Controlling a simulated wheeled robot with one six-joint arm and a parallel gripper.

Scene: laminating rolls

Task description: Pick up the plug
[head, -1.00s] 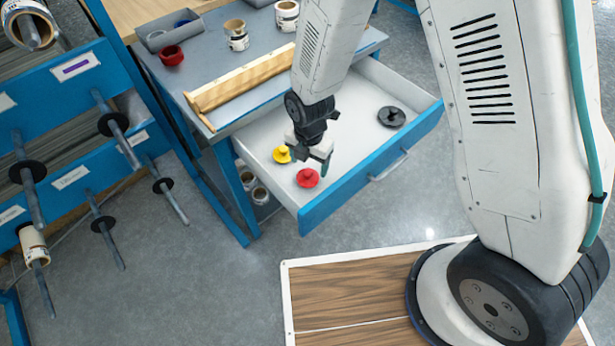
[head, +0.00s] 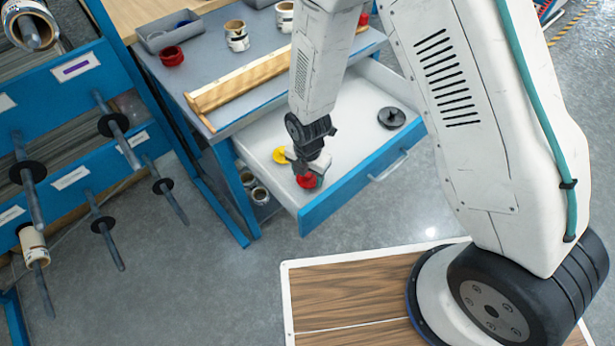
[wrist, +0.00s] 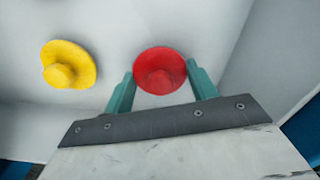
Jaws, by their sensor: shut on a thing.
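The red plug (head: 307,181) is in the open white drawer (head: 350,115), near its front left part. My gripper (head: 304,178) is down at it in the head view and partly covers it. In the wrist view the red plug (wrist: 160,71) sits between the two teal fingertips (wrist: 160,85), which are shut on its sides. A yellow plug (head: 281,156) lies in the drawer behind and to the left; in the wrist view the yellow plug (wrist: 68,65) is left of my gripper. A black plug (head: 391,117) lies farther right in the drawer.
The drawer's blue front (head: 330,197) and white side walls stand close around my gripper. A grey worktop (head: 215,75) with a wooden piece (head: 240,82) is above the drawer. A blue rack with rods (head: 75,95) stands at the left.

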